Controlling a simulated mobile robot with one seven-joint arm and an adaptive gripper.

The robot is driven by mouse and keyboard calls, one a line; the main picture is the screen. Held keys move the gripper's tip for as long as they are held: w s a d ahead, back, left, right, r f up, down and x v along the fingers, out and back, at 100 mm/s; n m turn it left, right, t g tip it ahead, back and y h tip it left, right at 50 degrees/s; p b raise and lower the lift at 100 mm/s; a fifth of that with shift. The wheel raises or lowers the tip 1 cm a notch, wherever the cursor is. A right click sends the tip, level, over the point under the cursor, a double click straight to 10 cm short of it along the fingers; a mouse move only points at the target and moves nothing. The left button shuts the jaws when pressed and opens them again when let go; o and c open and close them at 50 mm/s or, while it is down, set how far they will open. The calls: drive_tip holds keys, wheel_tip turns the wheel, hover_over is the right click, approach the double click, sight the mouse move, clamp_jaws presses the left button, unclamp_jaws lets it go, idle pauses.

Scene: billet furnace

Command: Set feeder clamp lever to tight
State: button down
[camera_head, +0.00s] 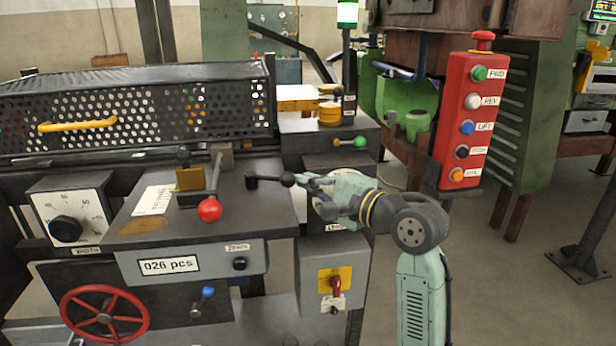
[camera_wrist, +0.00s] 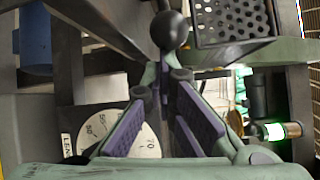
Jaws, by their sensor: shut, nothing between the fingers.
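A short black lever (camera_head: 267,179) with a black ball knob (camera_head: 287,180) lies roughly level at the right end of the feeder's top plate. I cannot read a label that names it as the clamp lever. My gripper (camera_head: 304,181) is at the knob from the right, shut and empty. In the wrist view the black ball (camera_wrist: 170,30) sits just beyond the fingertips of my gripper (camera_wrist: 162,85); whether they touch is unclear. A lever with a red ball (camera_head: 209,210) stands to the left on the same plate, and a green-ball lever (camera_head: 359,142) is farther back.
A red push-button box (camera_head: 468,120) hangs at the right, behind my arm. A perforated guard (camera_head: 140,110) with a yellow handle (camera_head: 78,125) is at the back left. Below are a yellow switch (camera_head: 335,281) and a red handwheel (camera_head: 104,314). The floor at right is mostly clear.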

drive_tip(key=s+a+p, duration=0.2)
drive_tip(key=s+p, duration=0.2)
drive_tip(key=s, duration=0.2)
drive_tip(key=shift+a, duration=0.35)
drive_tip(key=shift+w, duration=0.1)
idle(0.5)
